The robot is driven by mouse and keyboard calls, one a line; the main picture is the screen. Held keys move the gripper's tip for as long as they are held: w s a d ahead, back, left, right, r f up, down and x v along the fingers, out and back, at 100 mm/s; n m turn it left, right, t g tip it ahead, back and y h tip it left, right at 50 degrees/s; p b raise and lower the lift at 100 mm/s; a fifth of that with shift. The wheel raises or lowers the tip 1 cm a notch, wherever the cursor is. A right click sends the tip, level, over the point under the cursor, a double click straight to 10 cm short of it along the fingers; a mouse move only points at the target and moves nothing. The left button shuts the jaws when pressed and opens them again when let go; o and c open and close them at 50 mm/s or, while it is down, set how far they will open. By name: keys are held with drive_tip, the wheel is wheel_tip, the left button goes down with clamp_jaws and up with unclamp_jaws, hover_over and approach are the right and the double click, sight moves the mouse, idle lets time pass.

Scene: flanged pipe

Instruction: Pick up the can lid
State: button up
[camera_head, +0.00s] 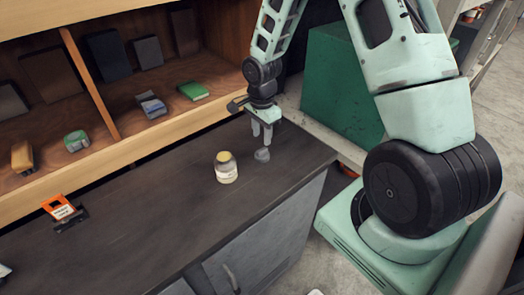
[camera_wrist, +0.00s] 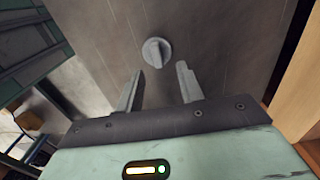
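The can lid (camera_head: 262,155) is a small grey disc with a raised ridge across its top. It lies on the dark worktop (camera_head: 160,215), near the right end. It also shows in the wrist view (camera_wrist: 157,52), just beyond my fingertips. My gripper (camera_head: 262,138) points down just above the lid in the head view. In the wrist view its two fingers (camera_wrist: 160,75) stand apart with nothing between them. The fingers do not appear to touch the lid.
A jar with a yellowish top (camera_head: 226,167) stands on the worktop left of the lid. A wooden shelf with a green box (camera_head: 194,91) and other small items runs along the back. An orange-and-white item (camera_head: 62,208) sits at the left. The worktop's front middle is clear.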

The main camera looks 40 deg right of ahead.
sight(262, 149)
drive_tip(key=shift+s+a+f+p, duration=0.1)
drive_tip(key=shift+f+p, duration=0.55)
drive_tip(key=shift+f, duration=0.75)
drive_tip(key=shift+s+f+p, duration=0.1)
drive_tip(key=shift+f+p, duration=0.5)
drive_tip(key=shift+f, duration=0.75)
clamp_jaws()
